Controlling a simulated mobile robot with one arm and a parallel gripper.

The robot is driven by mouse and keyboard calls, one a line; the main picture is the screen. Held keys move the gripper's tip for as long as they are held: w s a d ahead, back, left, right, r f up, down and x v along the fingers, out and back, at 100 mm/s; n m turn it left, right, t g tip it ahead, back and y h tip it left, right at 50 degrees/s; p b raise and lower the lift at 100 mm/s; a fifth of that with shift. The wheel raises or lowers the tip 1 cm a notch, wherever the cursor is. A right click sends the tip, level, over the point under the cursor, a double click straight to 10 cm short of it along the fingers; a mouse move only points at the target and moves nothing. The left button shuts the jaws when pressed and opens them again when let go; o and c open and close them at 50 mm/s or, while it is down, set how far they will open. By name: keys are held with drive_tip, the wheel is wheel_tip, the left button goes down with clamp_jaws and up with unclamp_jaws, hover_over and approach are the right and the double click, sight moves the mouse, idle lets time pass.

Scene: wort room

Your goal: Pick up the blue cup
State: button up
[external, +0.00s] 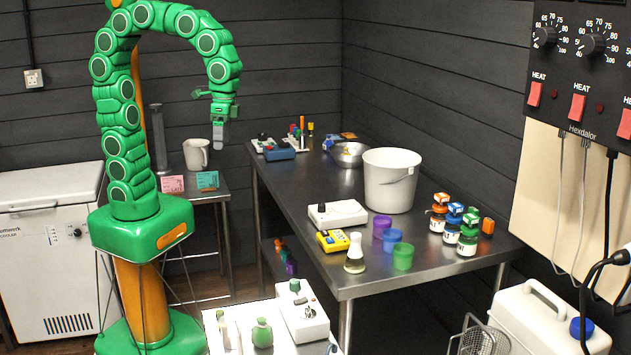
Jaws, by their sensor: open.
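The blue cup (392,243) stands upright on the steel table (330,263) near its front edge. A purple cup (382,226) stands just behind it to the left, and a green cup (402,257) just in front to the right. My gripper (221,143) hangs at the end of the green arm, pointing down, high up and well to the left of the blue cup. It is open, and I see nothing held in it.
A white bucket (390,181) stands behind the cups. A flask (355,254), a yellow meter (333,240) and a white device (338,214) stand to their left. Several small jars (467,238) stand to the right. A white mug (196,154) is on the side table below my gripper.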

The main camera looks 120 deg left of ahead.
drive_tip(key=s+d+f+m, duration=0.2)
drive_tip(key=s+d+f, duration=0.15)
drive_tip(key=s, duration=0.35)
drive_tip(key=n+t+y, duration=0.3)
drive_tip(key=n+y, duration=0.2)
drive_tip(key=n, duration=0.5)
hover_over(394, 238)
drive_tip(key=s+a, duration=0.2)
wheel_tip(394, 238, down, 14)
drive_tip(key=shift+w+a+f, duration=0.1)
drive_tip(key=shift+f, duration=0.55)
drive_tip(key=shift+w+a+f, duration=0.1)
drive_tip(key=shift+f, duration=0.55)
drive_tip(key=shift+d+x, duration=0.2)
drive_tip(key=shift+x, duration=1.05)
drive_tip(key=shift+d+x, duration=0.25)
drive_tip(key=shift+x, duration=1.05)
drive_tip(key=shift+f, duration=0.15)
